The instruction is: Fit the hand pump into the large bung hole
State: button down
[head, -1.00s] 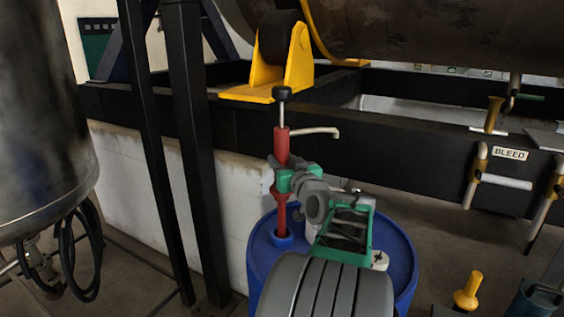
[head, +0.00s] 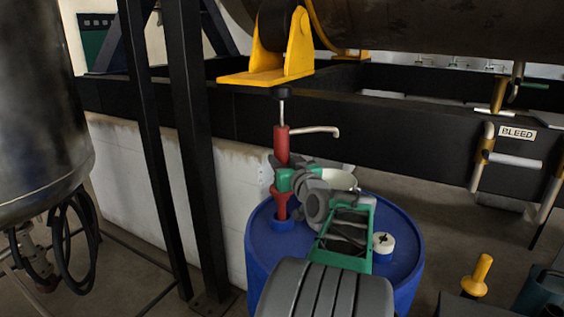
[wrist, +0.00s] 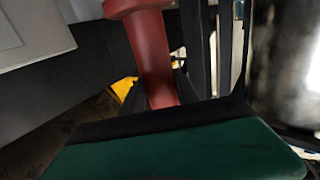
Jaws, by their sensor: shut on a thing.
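The red hand pump (head: 281,146) stands upright over the blue drum (head: 385,208), with its black knob on top and a pale spout pointing right. Its lower end meets the blue collar of the large bung hole (head: 283,225) at the drum top's left; I cannot tell how deep it sits. My gripper (head: 284,180), green and grey, is shut on the pump's body from the right. In the wrist view the red pump body (wrist: 152,60) runs down between the jaws, whose tips are mostly hidden. A smaller white-capped bung (head: 383,244) is at the drum top's right.
Black frame posts (head: 195,150) and a dark tank (head: 40,110) stand left. Pipes by the BLEED label (head: 517,133) and a yellow-topped fitting (head: 476,276) are right.

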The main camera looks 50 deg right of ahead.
jog(key=shift+f+b, duration=4.1)
jog(key=shift+b, duration=0.4)
jog(key=c, duration=1.2)
grip_release()
jog(key=o, duration=0.4)
jog(key=shift+c, duration=0.2)
jog(key=shift+f, duration=0.2)
jog(key=v, duration=0.8)
jog(key=shift+w+r, duration=0.1)
jog(key=shift+r, duration=0.05)
